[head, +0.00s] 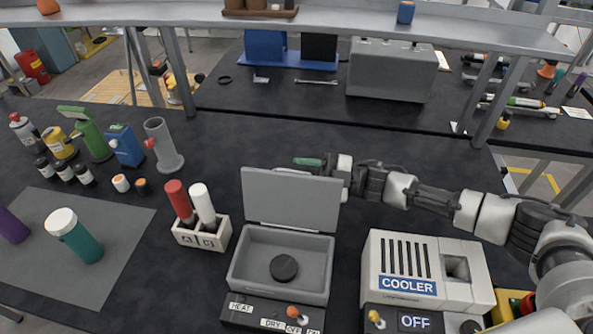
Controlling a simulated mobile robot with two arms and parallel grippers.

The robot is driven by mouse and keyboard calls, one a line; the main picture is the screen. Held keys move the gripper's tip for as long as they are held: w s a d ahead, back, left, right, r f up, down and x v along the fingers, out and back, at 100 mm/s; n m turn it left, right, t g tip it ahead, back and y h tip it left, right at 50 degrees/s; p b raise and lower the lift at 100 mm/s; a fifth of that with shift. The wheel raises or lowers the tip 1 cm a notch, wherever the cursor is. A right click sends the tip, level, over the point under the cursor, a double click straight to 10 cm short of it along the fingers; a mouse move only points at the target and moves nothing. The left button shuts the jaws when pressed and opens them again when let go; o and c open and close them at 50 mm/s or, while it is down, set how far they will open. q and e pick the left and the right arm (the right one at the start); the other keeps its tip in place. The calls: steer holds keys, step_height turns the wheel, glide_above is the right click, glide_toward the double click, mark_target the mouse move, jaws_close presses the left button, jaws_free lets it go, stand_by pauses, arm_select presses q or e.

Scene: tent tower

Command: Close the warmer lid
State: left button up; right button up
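The warmer (236,276) is a grey open-topped box on the black bench, with HEAT, DRY and OFF labels on its front panel. Its grey lid (290,203) stands open, nearly upright at the back edge. A dark round disc (284,268) lies inside the box. My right gripper (303,166) is behind the lid near its top edge, its fingers pointing left. The lid hides part of it, so I cannot tell whether it is open or touching the lid. A green piece shows at its fingertips. My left gripper is not in view.
A white COOLER box (420,250) stands right of the warmer. A white two-slot holder (200,232) with a red and a white cylinder stands left. Bottles and a teal tumbler (76,238) are farther left. A shelf (350,20) crosses above the back.

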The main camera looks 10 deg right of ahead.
steer(key=shift+d, duration=0.25)
steer(key=c, duration=0.3)
steer(key=shift+c, duration=1.4)
jaws_close()
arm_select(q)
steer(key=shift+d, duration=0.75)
arm_select(e)
steer(key=shift+a+r, duration=0.1)
steer(key=shift+r, duration=0.05)
steer(key=s+a+r+n+g+h, duration=0.2)
steer(key=s+a+n+h, duration=0.15)
steer(key=s+n, duration=0.65)
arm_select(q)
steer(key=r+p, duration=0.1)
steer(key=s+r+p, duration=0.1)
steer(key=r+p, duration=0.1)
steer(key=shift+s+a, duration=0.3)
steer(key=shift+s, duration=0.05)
arm_select(e)
steer(key=s+a+f+n+t+h, duration=0.1)
steer(key=s+a+f+n+h, duration=0.2)
steer(key=s+f+n, duration=0.3)
steer(key=n, duration=0.3)
steer(key=shift+s+a+f+t, duration=0.15)
steer(key=shift+s+f+t, duration=0.05)
steer(key=shift+t, duration=0.1)
